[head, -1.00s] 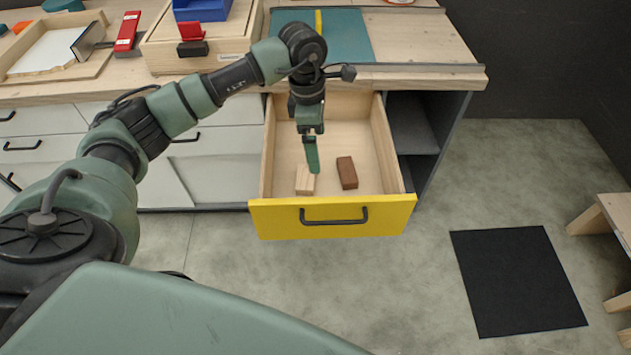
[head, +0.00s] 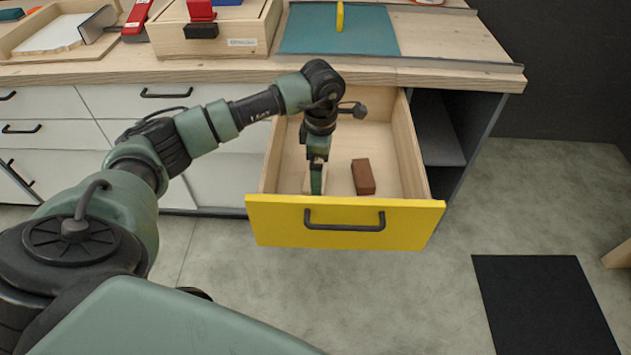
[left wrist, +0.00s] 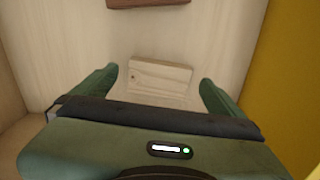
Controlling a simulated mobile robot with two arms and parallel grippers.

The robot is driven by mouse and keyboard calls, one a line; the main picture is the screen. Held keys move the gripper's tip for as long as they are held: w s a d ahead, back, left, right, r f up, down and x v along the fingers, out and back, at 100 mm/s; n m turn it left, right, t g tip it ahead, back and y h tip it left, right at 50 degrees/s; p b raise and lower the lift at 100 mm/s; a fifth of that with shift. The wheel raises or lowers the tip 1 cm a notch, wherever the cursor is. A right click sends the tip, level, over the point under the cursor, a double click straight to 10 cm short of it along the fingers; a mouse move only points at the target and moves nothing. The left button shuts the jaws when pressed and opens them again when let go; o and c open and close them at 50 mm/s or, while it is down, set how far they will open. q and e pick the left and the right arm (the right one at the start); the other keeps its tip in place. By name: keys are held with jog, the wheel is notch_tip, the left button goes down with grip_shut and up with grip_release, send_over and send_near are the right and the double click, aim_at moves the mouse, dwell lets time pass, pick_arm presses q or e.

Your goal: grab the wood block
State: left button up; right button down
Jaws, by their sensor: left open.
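The pale wood block (left wrist: 160,77) lies on the drawer floor, between and a little beyond my open left fingers in the left wrist view. In the head view the pale block (head: 309,181) is largely hidden behind my left gripper (head: 317,180), which reaches down into the open drawer. In the wrist view my left gripper (left wrist: 160,88) has its two green fingers wide apart, one on each side of the block, with nothing held. A reddish-brown block (head: 363,176) lies to the right in the same drawer. My right gripper is not in view.
The open drawer has a yellow front (head: 345,222) with a black handle, and pale wooden side walls close around my gripper. The worktop (head: 450,65) overhangs the drawer's back. A black mat (head: 545,305) lies on the floor at right.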

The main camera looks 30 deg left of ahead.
pick_arm(q)
notch_tip(320, 180, down, 3)
jog(key=shift+a+r, duration=0.1)
jog(key=c, duration=1.3)
jog(key=shift+r, duration=0.1)
jog(key=shift+r, duration=0.1)
